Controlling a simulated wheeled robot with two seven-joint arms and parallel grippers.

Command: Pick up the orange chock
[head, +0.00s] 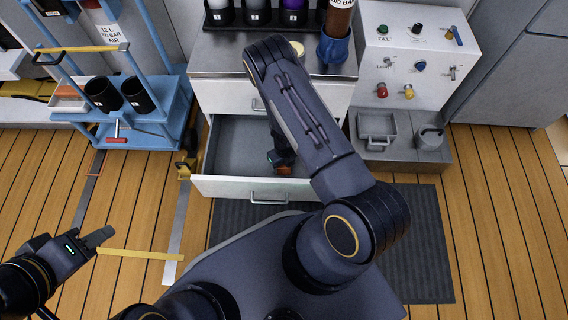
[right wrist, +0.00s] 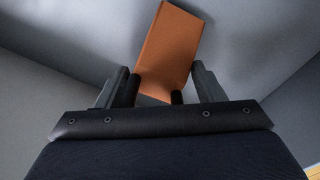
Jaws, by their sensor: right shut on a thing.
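The orange chock (right wrist: 168,48) stands out between the two fingers of my right gripper (right wrist: 160,92) in the right wrist view, with grey drawer walls around it. The right gripper is shut on its near end. My arm hides much of the drawer's right side. My left gripper (head: 98,238) is over the wooden floor at the lower left, away from the chock; its finger gap cannot be made out.
The drawer front (head: 225,187) sticks out below the cabinet top (head: 220,62). A blue cart (head: 150,128) with two black cups stands to the left. A grey panel (head: 415,75) with knobs and valves stands to the right. A dark mat (head: 425,240) covers the floor in front.

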